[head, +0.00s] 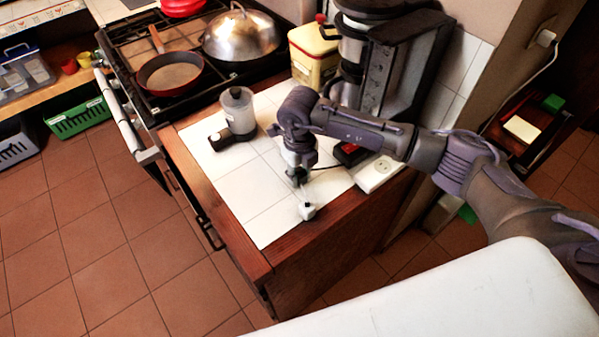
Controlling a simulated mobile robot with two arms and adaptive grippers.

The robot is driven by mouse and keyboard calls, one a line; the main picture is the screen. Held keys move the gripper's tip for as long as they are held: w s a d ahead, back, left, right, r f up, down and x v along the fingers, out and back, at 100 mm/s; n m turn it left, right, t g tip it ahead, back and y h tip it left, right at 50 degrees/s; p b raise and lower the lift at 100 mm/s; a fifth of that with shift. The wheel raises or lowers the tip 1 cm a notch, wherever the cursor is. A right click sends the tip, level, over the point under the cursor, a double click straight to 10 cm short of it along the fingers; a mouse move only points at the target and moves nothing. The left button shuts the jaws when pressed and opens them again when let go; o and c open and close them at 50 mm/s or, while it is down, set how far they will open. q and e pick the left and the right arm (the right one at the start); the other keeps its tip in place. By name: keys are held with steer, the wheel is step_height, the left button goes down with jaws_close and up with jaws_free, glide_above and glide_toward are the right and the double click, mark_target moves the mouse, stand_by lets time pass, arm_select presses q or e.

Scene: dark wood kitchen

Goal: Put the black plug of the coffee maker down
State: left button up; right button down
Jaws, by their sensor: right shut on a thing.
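The coffee maker (379,78) stands at the back right of the white tiled counter (262,205), partly hidden by my right arm. My right gripper (298,178) points down above the front right of the counter. It is shut on the black plug, which is small, dark and mostly hidden by the fingers. A thin black cord (326,167) runs from the gripper to the right, towards the coffee maker. I cannot tell whether the plug touches the tiles. My left gripper is not in view.
A small white object with a dark top (307,210) is just in front of the gripper. A white socket block (375,172) lies to the right. A grinder-like jar (238,108) stands left. The front left tiles are clear up to the wooden edge (300,238).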

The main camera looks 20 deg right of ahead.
mark_target(299, 171)
steer(key=shift+f, duration=0.4)
steer(key=c, duration=0.9)
jaws_free()
steer(key=shift+o, duration=0.2)
steer(key=shift+r, duration=0.15)
steer(key=shift+r, duration=0.25)
steer(key=shift+r+p, duration=0.5)
steer(key=shift+p, duration=0.15)
step_height(299, 171, up, 12)
steer(key=b, duration=0.4)
steer(key=shift+f, duration=0.2)
steer(key=shift+s+f, duration=0.1)
